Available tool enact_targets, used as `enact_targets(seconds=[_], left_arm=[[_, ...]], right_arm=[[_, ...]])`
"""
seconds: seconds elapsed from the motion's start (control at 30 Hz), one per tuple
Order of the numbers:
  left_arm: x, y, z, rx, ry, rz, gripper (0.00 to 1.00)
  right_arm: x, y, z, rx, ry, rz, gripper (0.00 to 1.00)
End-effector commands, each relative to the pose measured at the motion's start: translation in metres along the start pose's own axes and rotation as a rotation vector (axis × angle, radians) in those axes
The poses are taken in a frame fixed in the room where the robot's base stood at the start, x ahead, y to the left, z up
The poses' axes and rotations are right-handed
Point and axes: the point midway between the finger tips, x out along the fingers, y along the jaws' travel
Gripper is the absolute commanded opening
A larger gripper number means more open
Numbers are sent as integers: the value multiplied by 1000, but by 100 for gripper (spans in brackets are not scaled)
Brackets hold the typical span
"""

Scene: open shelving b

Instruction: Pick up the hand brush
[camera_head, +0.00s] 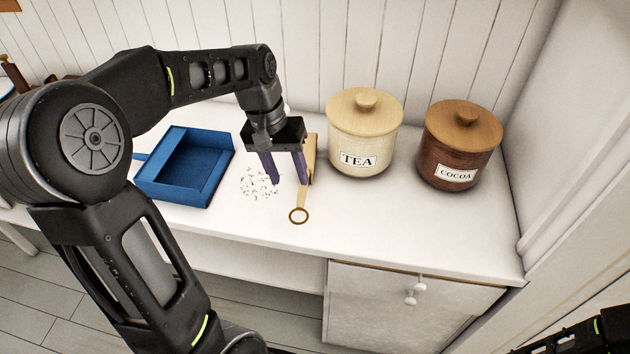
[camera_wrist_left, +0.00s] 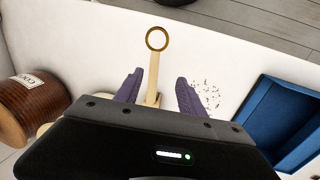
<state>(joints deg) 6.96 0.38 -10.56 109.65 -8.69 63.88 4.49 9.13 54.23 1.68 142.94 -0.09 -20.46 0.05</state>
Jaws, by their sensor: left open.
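The hand brush (camera_head: 302,201) lies on the white counter, with a pale wooden body and a handle that ends in a ring. My left gripper (camera_head: 290,182) is open and empty, pointing down over the brush, and hides part of it. In the left wrist view the brush handle (camera_wrist_left: 153,76) shows between the two purple fingers of the left gripper (camera_wrist_left: 158,80), with its ring beyond the fingertips. The brush head is mostly hidden there.
A blue dustpan (camera_head: 182,189) lies left of the gripper, with scattered crumbs (camera_head: 257,184) beside it. A tea canister (camera_head: 363,140) stands close right of the brush, and a cocoa canister (camera_head: 459,150) farther right. The counter front is clear.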

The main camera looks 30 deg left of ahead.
Motion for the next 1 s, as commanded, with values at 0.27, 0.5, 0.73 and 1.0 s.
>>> enact_targets(seconds=[0.27, 0.5, 0.73, 1.0], left_arm=[[1, 0, 0, 0, 0, 0, 47], [24, 0, 0, -1, -1, 0, 47], [26, 0, 0, -1, 1, 1, 47], [42, -2, 3, -1, -4, 0, 47]], right_arm=[[-2, -1, 1, -1, -1, 0, 36], [-2, -1, 0, 0, 0, 0, 36], [-2, -1, 0, 0, -1, 0, 36], [-4, -2, 0, 0, -1, 0, 36]])
